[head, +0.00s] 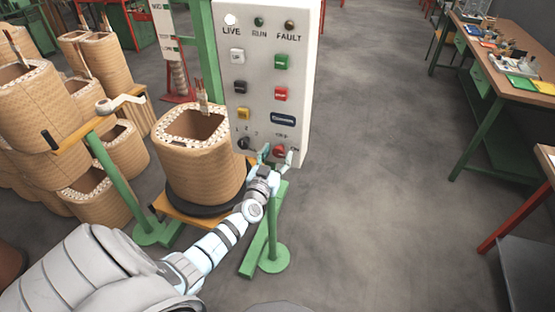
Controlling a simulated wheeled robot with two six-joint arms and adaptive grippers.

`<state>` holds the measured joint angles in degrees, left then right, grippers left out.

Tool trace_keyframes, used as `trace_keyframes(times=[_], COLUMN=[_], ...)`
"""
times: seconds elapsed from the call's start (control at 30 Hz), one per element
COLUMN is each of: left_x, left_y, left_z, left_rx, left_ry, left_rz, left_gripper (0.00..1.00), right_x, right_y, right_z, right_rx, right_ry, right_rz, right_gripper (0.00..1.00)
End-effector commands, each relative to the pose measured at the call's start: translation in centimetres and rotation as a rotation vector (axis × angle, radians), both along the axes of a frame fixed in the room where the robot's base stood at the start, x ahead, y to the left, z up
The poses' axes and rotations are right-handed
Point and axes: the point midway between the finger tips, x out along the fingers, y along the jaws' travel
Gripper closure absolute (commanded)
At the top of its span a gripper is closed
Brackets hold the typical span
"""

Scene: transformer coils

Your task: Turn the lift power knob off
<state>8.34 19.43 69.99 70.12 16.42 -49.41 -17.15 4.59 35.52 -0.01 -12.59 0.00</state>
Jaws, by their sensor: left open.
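A light grey control panel (262,60) stands upright in the middle of the head view. At its lower right is a red knob (279,150), with small lettering around it; "ON" seems to be at its right. My left gripper (277,154) is open in front of the panel, with one finger on each side of the red knob. I cannot tell whether the fingers touch it, and they partly hide the knob and its lettering. The LIVE lamp (230,20) is bright white; the RUN and FAULT lamps look dark. My right gripper is out of view.
A black selector knob (244,144) sits just left of the red one, below several push buttons. A wound coil (203,165) stands close left of the panel, with more coils behind. Open floor (370,180) lies right, before a brown workbench (505,60).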

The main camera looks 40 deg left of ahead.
Motion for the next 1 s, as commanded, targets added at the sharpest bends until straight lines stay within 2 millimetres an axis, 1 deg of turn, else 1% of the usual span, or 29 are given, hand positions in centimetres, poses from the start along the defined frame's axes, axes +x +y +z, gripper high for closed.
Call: trace_keyframes(times=[0.03, 0.1, 0.33, 0.57, 0.6, 0.63, 0.87, 1.0], left_x=[0.36, 0.67, 0.73, 0.72, 0.71, 0.71, 0.7, 0.69], left_y=[0.14, 0.26, 0.27, 0.24, 0.24, 0.24, 0.24, 0.26], left_z=[-0.14, -0.03, 0.11, 0.1, 0.09, 0.09, 0.08, 0.08], left_rx=[0.0, 0.0, 0.0, 0.0, 0.0, 0.0, -0.014, -0.053], left_ry=[0.0, 0.0, 0.001, 0.001, 0.001, 0.001, -0.004, -0.016], left_rz=[0.0, 0.0, 0.0, -0.001, -0.001, -0.001, -0.001, 0.0], left_gripper=[0.47, 0.47, 0.47, 0.84, 0.9, 0.94, 0.94, 0.94], right_x=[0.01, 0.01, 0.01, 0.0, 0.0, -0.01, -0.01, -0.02], right_y=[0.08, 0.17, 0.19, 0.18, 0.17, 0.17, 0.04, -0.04], right_z=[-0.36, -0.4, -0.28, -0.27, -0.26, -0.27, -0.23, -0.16], right_rx=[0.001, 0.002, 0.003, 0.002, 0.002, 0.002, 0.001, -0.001], right_ry=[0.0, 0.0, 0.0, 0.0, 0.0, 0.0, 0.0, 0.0], right_rz=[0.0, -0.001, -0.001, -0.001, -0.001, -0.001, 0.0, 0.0], right_gripper=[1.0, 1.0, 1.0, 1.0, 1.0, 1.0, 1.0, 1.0])
